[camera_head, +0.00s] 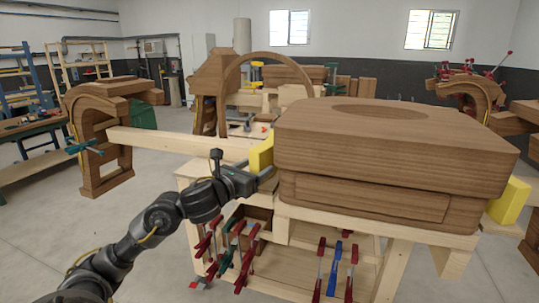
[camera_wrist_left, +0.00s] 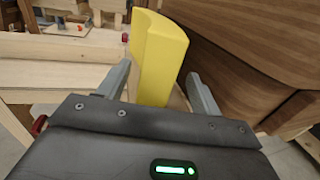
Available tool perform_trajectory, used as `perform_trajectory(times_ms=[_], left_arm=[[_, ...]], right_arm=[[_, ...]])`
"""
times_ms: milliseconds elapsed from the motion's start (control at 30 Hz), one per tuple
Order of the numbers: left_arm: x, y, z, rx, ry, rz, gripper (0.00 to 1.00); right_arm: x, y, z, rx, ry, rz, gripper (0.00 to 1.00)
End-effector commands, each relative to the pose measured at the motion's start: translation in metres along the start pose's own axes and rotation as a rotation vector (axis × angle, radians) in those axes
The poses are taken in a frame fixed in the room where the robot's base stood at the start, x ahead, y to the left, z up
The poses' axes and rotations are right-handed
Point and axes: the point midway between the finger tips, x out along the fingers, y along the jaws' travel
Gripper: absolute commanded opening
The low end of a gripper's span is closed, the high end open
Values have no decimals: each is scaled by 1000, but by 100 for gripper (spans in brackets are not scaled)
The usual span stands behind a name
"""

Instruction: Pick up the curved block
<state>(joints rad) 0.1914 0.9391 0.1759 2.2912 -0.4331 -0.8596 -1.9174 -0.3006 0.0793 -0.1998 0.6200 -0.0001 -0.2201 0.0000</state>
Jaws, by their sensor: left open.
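A yellow curved block (camera_head: 261,155) stands upright at the left side of the big wooden form on the workbench. It also shows in the left wrist view (camera_wrist_left: 158,52), with a concave face to the left. My left gripper (camera_head: 262,178) is open at the block's lower part. In the left wrist view its two fingers (camera_wrist_left: 158,88) stand on either side of the block, with gaps visible, and the block's lower end is partly hidden by the gripper. Another yellow block (camera_head: 510,202) is at the right side of the form. My right gripper is not in view.
The large wooden form (camera_head: 390,150) sits close to the right of the block. A long light beam (camera_head: 180,142) runs to the left behind my left gripper. Several clamps (camera_head: 230,245) hang below on the workbench. The floor at lower left is clear.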

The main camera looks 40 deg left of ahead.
Motion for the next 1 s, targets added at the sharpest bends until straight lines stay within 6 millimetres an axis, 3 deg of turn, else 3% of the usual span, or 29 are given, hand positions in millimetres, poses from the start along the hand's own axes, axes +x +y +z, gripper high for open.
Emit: perform_trajectory(times_ms=[300, 600, 1000], left_arm=[[43, 4, 0, -5, 0, 1, 65], [48, 4, -2, -1, 0, 0, 65], [48, 4, -2, -1, 0, 0, 14]], right_arm=[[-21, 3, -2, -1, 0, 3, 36], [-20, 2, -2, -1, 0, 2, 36], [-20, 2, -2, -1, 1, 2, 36]])
